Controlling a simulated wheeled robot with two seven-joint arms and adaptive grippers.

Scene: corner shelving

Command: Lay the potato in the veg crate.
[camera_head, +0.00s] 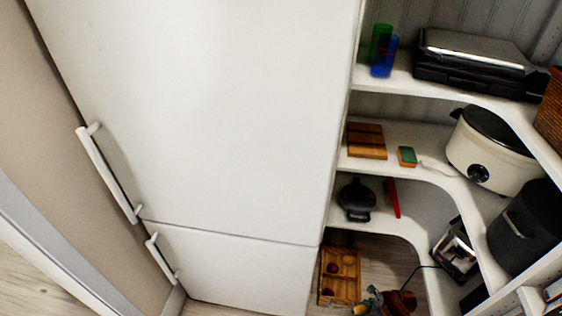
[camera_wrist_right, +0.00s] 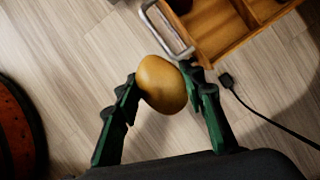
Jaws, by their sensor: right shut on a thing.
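The potato (camera_wrist_right: 162,84) is yellow-brown and oval. In the right wrist view it sits between the dark green fingers of my right gripper (camera_wrist_right: 164,92), which is shut on it and holds it above the wood floor. In the head view the potato (camera_head: 361,309) shows small at the bottom edge, by the right gripper (camera_head: 371,302). The veg crate (camera_wrist_right: 213,48) is a wooden, divided box with a metal handle, just beyond the fingertips in the wrist view. In the head view the crate (camera_head: 356,272) stands on the floor and holds a round red item. My left gripper is not in view.
A white fridge (camera_head: 220,120) stands left of the crate. White corner shelves (camera_head: 420,205) rise behind and to the right. A black cable (camera_wrist_right: 262,116) lies on the floor beside the crate. A rounded red-brown object (camera_wrist_right: 15,130) is at the wrist view's left edge.

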